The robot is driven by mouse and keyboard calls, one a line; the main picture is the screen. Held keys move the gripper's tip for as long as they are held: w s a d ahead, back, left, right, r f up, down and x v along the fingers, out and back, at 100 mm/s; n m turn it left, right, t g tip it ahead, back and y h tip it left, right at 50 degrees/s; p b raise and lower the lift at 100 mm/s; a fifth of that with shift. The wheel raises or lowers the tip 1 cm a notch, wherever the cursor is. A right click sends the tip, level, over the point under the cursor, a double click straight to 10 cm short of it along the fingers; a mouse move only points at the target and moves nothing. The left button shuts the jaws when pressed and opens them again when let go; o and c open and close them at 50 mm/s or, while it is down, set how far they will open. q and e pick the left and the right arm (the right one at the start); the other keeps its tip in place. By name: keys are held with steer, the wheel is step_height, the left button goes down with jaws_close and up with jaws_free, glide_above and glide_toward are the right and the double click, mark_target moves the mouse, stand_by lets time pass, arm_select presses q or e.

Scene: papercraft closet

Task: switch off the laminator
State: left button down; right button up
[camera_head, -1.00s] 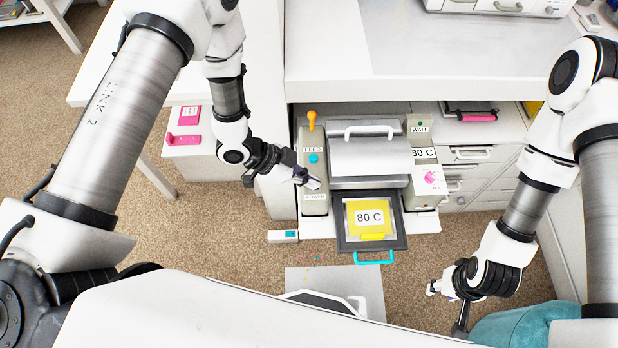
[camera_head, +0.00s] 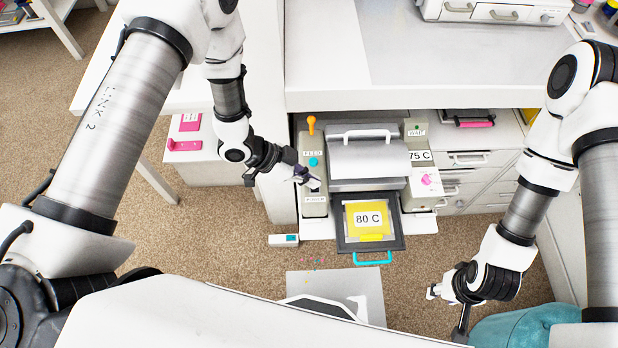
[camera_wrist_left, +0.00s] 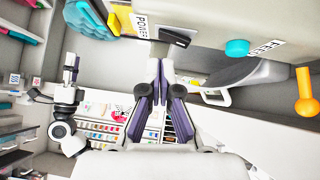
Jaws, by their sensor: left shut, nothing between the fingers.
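The laminator (camera_head: 370,183) sits in the desk bay, a grey and white machine. Its left side panel carries a teal FEED button (camera_head: 313,161), an orange knob lever (camera_head: 311,124) and a POWER label (camera_head: 315,198). In the left wrist view a black power switch (camera_wrist_left: 175,37) is beside the POWER label. My left gripper (camera_head: 312,183) is shut and empty, its tips at the panel close to the switch; I cannot tell whether they touch it.
A tray with a yellow 80 C card (camera_head: 367,219) and a teal handle (camera_head: 371,259) sticks out in front of the laminator. A pink knob (camera_head: 426,179) is on its right panel. Drawers stand at the right. A small white device (camera_head: 284,240) is on the floor.

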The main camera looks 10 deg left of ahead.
arm_select(q)
steer(key=s+a+r+b, duration=0.2)
steer(key=s+a+r, duration=0.2)
steer(key=a+r, duration=0.2)
step_height(320, 180, up, 3)
steer(key=shift+f, duration=0.15)
arm_select(e)
steer(key=shift+s+f, duration=0.2)
steer(key=shift+s, duration=0.2)
arm_select(q)
steer(key=shift+a, duration=0.15)
arm_select(e)
steer(key=shift+w, duration=0.1)
steer(key=shift+a, duration=0.1)
arm_select(q)
steer(key=s+a+f+n+g+y+b, duration=0.25)
steer(key=s+f+n+y, duration=0.25)
steer(key=s+f+n, duration=0.65)
steer(key=s+a+f+n+y+p, duration=0.1)
steer(key=s+a+f+n+y, duration=0.2)
steer(key=a, duration=0.4)
steer(key=shift+s+f+t+y, duration=0.15)
steer(key=shift+f+t+y, duration=0.3)
steer(key=shift+f, duration=0.15)
arm_select(e)
steer(key=shift+f, duration=0.75)
